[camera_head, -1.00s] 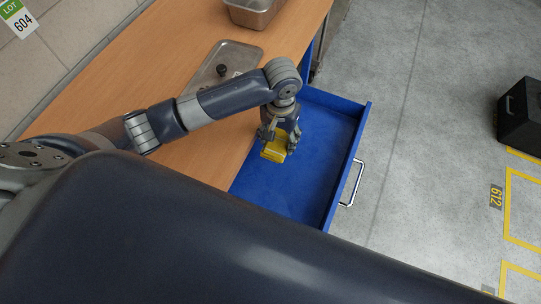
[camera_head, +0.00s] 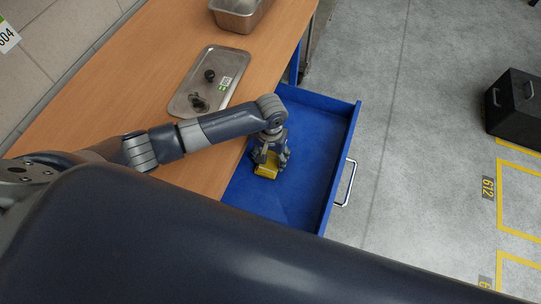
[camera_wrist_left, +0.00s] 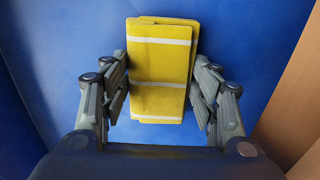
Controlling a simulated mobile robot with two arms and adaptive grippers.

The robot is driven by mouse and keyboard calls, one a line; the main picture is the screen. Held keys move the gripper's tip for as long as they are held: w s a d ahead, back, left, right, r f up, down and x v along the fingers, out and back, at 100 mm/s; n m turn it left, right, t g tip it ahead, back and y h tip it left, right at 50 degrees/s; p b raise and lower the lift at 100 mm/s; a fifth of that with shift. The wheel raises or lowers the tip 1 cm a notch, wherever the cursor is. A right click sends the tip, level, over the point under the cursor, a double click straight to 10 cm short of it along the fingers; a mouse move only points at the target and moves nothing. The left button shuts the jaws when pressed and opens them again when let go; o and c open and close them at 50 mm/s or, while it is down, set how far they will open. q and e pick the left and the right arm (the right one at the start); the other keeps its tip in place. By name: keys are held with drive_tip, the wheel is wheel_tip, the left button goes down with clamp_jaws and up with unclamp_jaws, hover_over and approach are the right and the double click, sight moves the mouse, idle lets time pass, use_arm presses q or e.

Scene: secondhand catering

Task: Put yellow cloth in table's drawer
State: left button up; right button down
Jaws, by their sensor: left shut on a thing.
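The yellow cloth (camera_head: 267,169) is folded and has pale stripes, which show in the left wrist view (camera_wrist_left: 160,75). My left gripper (camera_head: 270,160) is shut on the cloth, with a finger at each side of it (camera_wrist_left: 160,100). The table's blue drawer (camera_head: 313,130) is pulled out from the wooden table (camera_head: 110,90). The gripper and cloth are inside the drawer's outline, low over its floor. I cannot tell whether the cloth touches the floor. My right gripper is not in view.
A metal lid (camera_head: 205,78) with a dark knob lies on the tabletop. A metal pan (camera_head: 238,14) stands at its far end. The drawer's front has a silver handle (camera_head: 346,185). A black case (camera_head: 515,108) stands on the floor at right. Much of the drawer is bare.

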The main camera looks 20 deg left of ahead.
sight(271, 159)
use_arm(q)
drive_tip(key=o, duration=0.9)
drive_tip(key=shift+f, duration=0.15)
drive_tip(key=shift+o, duration=0.2)
wheel_tip(271, 159, up, 12)
drive_tip(key=shift+r, duration=0.2)
drive_tip(key=shift+f, duration=0.1)
